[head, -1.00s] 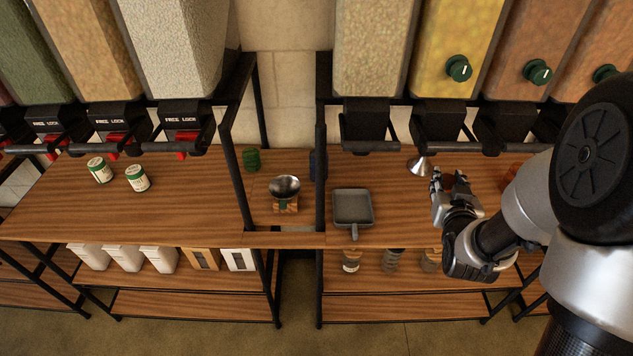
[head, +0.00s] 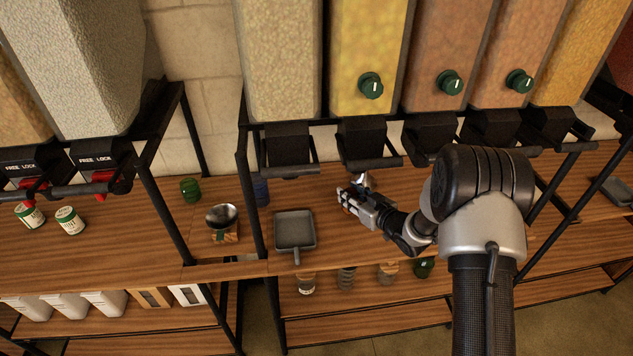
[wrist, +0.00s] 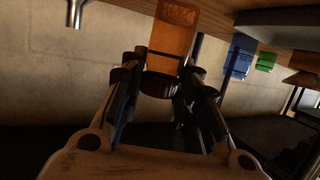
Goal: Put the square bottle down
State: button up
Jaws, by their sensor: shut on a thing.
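The square bottle (wrist: 177,35) is amber-orange with a dark cap, and fills the upper middle of the wrist view, between my fingers. My gripper (wrist: 163,70) is shut on it near the cap end. In the wrist view the bottle's far end reaches toward the wooden surface at the top; whether it touches is unclear. In the head view my gripper (head: 352,201) is low over the tabletop (head: 330,235), right of the grey pan. There the bottle is mostly hidden by the fingers.
The grey square pan (head: 294,229) lies left of my gripper. A metal bowl on a wooden stand (head: 222,217) is further left. Black dispenser spouts (head: 361,140) hang above and behind my gripper. Jars (head: 346,278) stand on the shelf below. Tabletop between pan and gripper is clear.

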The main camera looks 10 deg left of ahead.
jog(key=shift+r+b+x, duration=0.15)
jog(key=shift+b+x, duration=0.9)
jog(key=shift+x, duration=2.4)
jog(key=shift+r+b+x, duration=0.1)
jog(key=shift+b+x, duration=0.9)
jog(key=shift+x, duration=2.5)
jog(key=shift+f, duration=0.1)
jog(key=shift+f, duration=0.15)
jog(key=o, duration=1.1)
jog(key=shift+c, duration=0.2)
